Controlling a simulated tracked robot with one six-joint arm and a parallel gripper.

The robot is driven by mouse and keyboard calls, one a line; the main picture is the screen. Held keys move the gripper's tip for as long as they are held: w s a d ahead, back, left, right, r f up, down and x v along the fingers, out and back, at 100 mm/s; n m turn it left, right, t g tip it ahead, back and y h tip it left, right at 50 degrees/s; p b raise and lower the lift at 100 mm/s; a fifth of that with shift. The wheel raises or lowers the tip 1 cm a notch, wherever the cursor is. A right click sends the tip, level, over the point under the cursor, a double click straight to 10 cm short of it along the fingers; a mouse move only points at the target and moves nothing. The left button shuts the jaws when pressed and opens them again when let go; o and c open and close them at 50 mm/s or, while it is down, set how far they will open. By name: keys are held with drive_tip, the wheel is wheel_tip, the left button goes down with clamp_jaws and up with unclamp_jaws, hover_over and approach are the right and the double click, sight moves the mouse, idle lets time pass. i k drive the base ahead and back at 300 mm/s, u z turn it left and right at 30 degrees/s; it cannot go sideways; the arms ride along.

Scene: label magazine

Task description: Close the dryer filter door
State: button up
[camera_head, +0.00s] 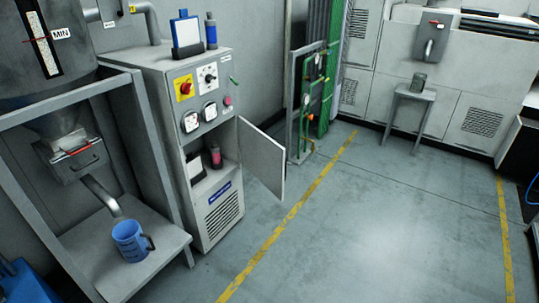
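The dryer cabinet (215,110) stands left of centre, a grey box with knobs and gauges on its upper front. Its filter door (261,160) is a plain grey panel hinged on the right side of the front opening. The door stands open and swung out to the right over the floor. Inside the open compartment (203,163) are a dark and white block (196,171) and a dark cylinder with a pink band (216,157). A vented panel with a blue label lies below the opening. My gripper is not in view.
A hopper frame with a shelf (140,271) stands at left, with a blue mug (131,241) on it. A blue-white container (186,34) and a bottle (211,30) stand on the cabinet. A small stool (410,115) stands at the back. The floor (370,225) in front is clear.

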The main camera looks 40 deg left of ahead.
sight(265, 158)
drive_tip(key=i, duration=3.3)
drive_tip(key=u, duration=1.8)
